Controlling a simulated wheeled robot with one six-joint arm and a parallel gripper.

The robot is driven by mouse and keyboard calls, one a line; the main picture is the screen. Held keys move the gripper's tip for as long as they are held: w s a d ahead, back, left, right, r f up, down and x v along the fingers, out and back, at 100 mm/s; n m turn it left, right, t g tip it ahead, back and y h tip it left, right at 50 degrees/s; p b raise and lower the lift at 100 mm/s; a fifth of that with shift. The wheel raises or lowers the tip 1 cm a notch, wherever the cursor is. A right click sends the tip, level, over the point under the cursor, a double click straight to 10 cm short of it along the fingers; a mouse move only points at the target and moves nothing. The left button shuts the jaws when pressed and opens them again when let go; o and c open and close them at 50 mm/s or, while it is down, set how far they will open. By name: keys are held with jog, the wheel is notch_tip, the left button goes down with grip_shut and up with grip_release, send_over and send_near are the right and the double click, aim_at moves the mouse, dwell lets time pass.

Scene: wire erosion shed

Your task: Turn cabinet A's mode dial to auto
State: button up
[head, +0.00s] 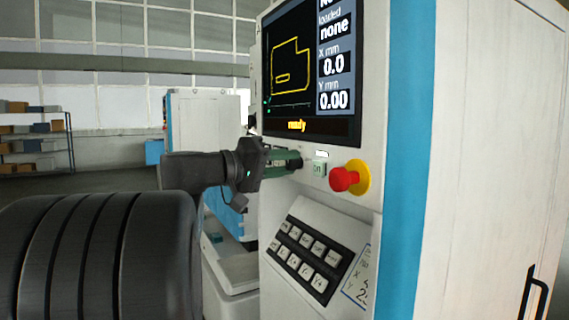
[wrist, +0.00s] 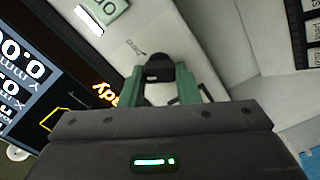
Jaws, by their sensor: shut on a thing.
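The cabinet (head: 409,160) stands close at the right, white with a blue stripe; no letter A shows on it. My gripper (head: 291,162) reaches the panel from the left, below the screen. Its green fingers (wrist: 168,86) are shut on the knob, one at each side.
A green "On" button (head: 318,168) and a red emergency stop (head: 345,179) on a yellow ring sit just right of the dial. The screen (head: 297,75) above reads "ready" and "none". A keypad (head: 304,258) lies below. Another machine (head: 205,115) and a shelf (head: 38,145) stand behind.

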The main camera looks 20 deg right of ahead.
jog(key=shift+n+p, duration=0.9)
jog(key=shift+n, duration=2.1)
jog(key=shift+f+n, duration=0.15)
jog(key=shift+n, duration=0.15)
jog(key=o, duration=1)
jog(key=shift+a, duration=0.1)
jog(key=a, duration=0.4)
jog(key=a+b, duration=0.1)
jog(key=a, duration=0.4)
jog(key=s+a, duration=0.1)
jog(key=a, duration=0.3)
jog(key=shift+a+b, duration=0.3)
jog(key=shift+b, duration=0.1)
jog(key=d, duration=0.4)
jog(key=d+p, duration=0.1)
jog(key=d, duration=0.4)
jog(key=w+d+p, duration=0.1)
jog(key=d, duration=0.4)
